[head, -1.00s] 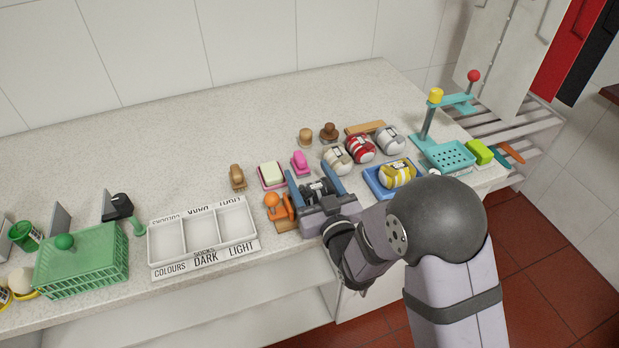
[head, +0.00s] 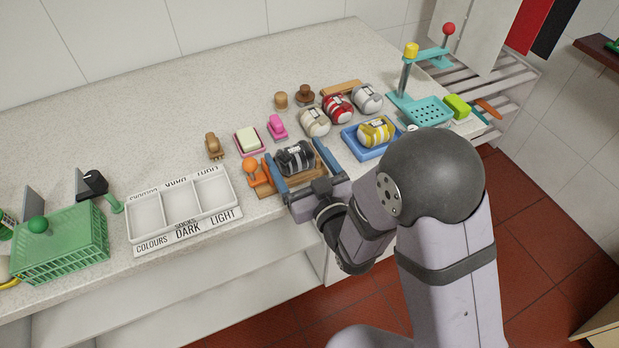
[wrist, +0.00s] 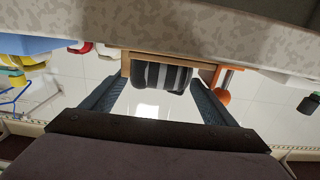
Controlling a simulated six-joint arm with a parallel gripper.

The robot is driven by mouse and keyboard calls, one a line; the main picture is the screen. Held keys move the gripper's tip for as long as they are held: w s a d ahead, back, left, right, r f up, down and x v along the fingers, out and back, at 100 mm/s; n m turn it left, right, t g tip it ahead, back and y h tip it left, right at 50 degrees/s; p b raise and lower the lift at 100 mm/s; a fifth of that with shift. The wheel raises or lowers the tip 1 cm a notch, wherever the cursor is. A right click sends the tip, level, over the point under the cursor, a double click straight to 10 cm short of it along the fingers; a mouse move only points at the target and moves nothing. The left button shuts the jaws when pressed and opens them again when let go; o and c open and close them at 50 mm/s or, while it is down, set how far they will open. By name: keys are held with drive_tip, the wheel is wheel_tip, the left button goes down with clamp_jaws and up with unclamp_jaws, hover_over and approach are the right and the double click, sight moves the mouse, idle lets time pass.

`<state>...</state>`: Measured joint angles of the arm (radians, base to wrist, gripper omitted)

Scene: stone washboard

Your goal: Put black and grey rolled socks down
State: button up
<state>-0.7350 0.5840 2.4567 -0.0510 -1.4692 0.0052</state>
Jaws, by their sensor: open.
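The black and grey rolled socks (head: 295,157) lie on a small wooden board near the front edge of the counter. My gripper (head: 292,150) is open, with one blue finger on each side of the socks. In the wrist view, which is upside down, the socks (wrist: 162,76) show between the spread fingers with gaps on both sides. The wooden board (wrist: 172,56) shows there as a tan strip behind them. The gripper's palm is back from the socks, toward the counter's front.
An orange-knobbed tool (head: 251,167) stands close beside the left finger. A white three-part sorting tray (head: 139,240) is further left. Yellow rolled socks (head: 376,131) sit in a blue tray (head: 352,142) to the right. Several other rolls stand behind. The rear counter is clear.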

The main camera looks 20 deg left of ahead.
sight(304, 168)
drive_tip(key=p+v, duration=0.3)
drive_tip(key=v, duration=0.1)
drive_tip(key=shift+r, duration=0.25)
drive_tip(key=p, duration=0.3)
drive_tip(key=shift+s+d, duration=0.35)
drive_tip(key=p+v, duration=0.1)
drive_tip(key=p, duration=0.1)
drive_tip(key=shift+s+d+f+p, duration=0.2)
drive_tip(key=shift+d+p, duration=0.05)
drive_tip(key=shift+p, duration=0.15)
drive_tip(key=c, duration=0.4)
